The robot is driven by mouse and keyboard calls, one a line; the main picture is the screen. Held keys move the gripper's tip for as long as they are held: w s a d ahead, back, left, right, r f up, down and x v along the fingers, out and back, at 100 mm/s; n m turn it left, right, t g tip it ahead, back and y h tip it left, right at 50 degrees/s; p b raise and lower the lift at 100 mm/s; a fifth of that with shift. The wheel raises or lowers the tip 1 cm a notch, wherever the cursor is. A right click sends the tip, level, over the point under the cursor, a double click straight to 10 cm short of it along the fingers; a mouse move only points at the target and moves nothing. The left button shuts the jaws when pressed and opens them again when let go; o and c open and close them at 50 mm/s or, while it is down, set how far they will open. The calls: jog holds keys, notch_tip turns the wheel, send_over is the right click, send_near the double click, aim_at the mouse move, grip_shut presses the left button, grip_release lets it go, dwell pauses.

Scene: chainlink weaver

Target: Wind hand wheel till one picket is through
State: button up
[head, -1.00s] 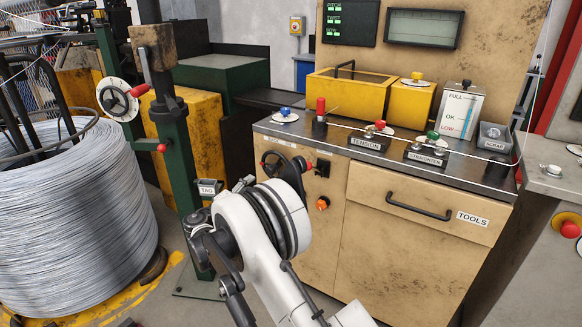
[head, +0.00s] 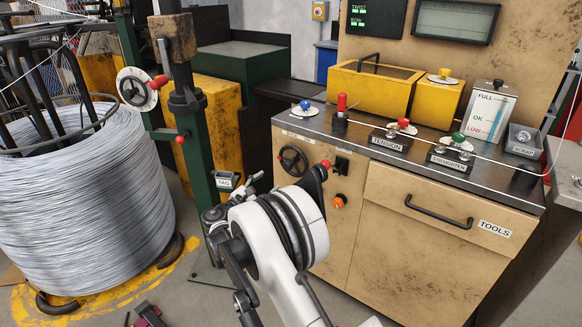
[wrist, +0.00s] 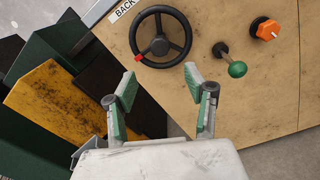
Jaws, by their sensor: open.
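A black three-spoked hand wheel (head: 293,161) is on the front of the tan cabinet, at its upper left. In the wrist view the hand wheel (wrist: 160,37) shows whole, with a small red piece at its lower left rim. My gripper (wrist: 160,73) is open and empty, its two green-padded fingers apart just below the wheel in the picture. No contact with the wheel shows. A second small black wheel with a red handle (head: 137,89) is on the green stand at the left. No picket can be made out.
A green-knobbed lever (wrist: 237,69) and an orange knob (wrist: 265,29) are right of the wheel. A yellow block (wrist: 60,105) stands at the left in the wrist view. A large wire coil (head: 85,210) stands left. A wire crosses the worktop past the TENSION unit (head: 392,142).

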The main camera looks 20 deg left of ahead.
aim_at(286, 168)
jog(key=b+x, duration=0.1)
jog(key=x, duration=1.1)
jog(key=shift+w+d+b, duration=0.15)
jog(key=shift+w+b, duration=0.1)
jog(key=shift+b, duration=0.05)
jog(key=shift+c, duration=0.4)
grip_shut()
